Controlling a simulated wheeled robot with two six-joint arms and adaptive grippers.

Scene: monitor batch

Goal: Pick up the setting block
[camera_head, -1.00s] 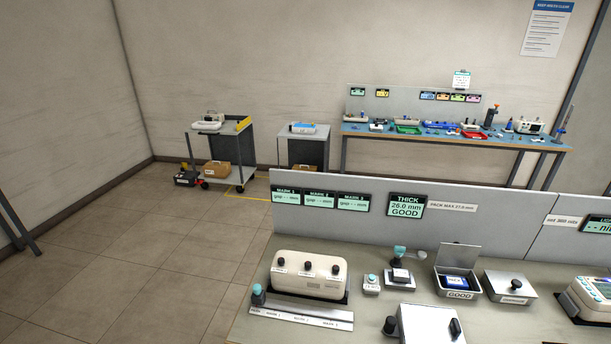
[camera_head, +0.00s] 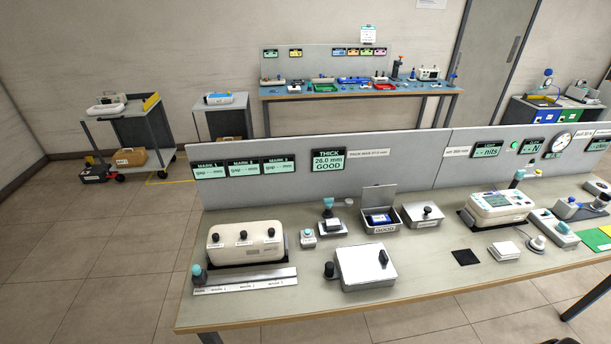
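No part is legibly labelled as the setting block, so I cannot tell which one it is. On the bench (camera_head: 420,280), a small teal-topped piece (camera_head: 199,274) stands at the left end of a marked metal rail (camera_head: 245,282). The panel above reads 26.0 mm GOOD (camera_head: 328,160). Neither of my grippers is in view.
A lidded tray marked GOOD (camera_head: 382,229) holds a blue item. A white box with dark knobs (camera_head: 365,267) sits at the front. A cream meter (camera_head: 497,207) and a black pad (camera_head: 466,258) are further right. A cart (camera_head: 128,128) stands on the floor at left, with open floor before it.

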